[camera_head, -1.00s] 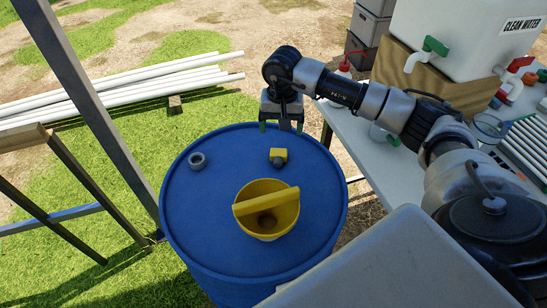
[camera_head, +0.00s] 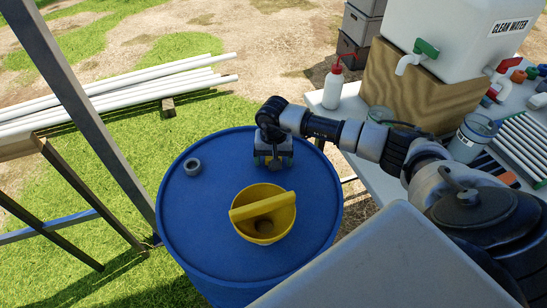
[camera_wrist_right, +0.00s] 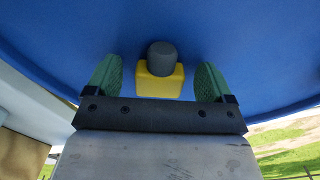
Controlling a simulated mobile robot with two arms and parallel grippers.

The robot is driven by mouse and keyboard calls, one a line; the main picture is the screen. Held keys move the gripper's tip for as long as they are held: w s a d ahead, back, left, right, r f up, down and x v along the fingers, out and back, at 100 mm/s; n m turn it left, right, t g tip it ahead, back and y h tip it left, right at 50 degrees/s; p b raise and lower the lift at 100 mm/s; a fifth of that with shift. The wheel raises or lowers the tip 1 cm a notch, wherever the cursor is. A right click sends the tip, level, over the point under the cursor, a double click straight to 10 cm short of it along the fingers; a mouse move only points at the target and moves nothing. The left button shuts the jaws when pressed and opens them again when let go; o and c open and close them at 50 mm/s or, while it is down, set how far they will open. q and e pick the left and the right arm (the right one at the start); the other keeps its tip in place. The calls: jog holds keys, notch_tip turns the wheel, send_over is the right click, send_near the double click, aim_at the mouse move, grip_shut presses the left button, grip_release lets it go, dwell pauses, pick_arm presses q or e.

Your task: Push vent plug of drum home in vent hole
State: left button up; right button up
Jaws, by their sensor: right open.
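The blue drum (camera_head: 200,235) stands upright with its lid facing up. A small yellow block with a dark grey round knob, seemingly the vent plug (camera_wrist_right: 158,88), is on the drum's lid near its far right rim. In the head view my right gripper (camera_head: 272,160) mostly covers it. In the right wrist view the plug is between my two green fingers (camera_wrist_right: 158,80), with a gap on each side. The right gripper is open and does not hold it. The vent hole is hidden, and I cannot tell how deep the plug sits. My left gripper is not in view.
A yellow funnel (camera_head: 264,228) with a bar across it stands on the lid in front of the plug. A grey ring-shaped fitting (camera_head: 192,166) is at the lid's left. A table (camera_head: 362,158) with a white water container (camera_head: 465,40) stands at the right.

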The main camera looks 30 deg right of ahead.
jog(key=shift+f, duration=0.15)
jog(key=shift+c, duration=0.5)
jog(key=c, duration=0.9)
jog(key=shift+r, duration=0.6)
notch_tip(320, 180, up, 3)
jog(key=shift+w+f+b, duration=0.1)
jog(key=shift+f+b, duration=0.05)
jog(key=shift+b, duration=0.45)
jog(key=s+d+r+b, duration=0.1)
jog(key=s+d+r, duration=0.1)
jog(key=s, duration=0.3)
jog(key=s+d+r+b, duration=0.1)
jog(key=s+d+r, duration=0.2)
jog(key=s+r, duration=0.2)
jog(key=shift+s, duration=0.4)
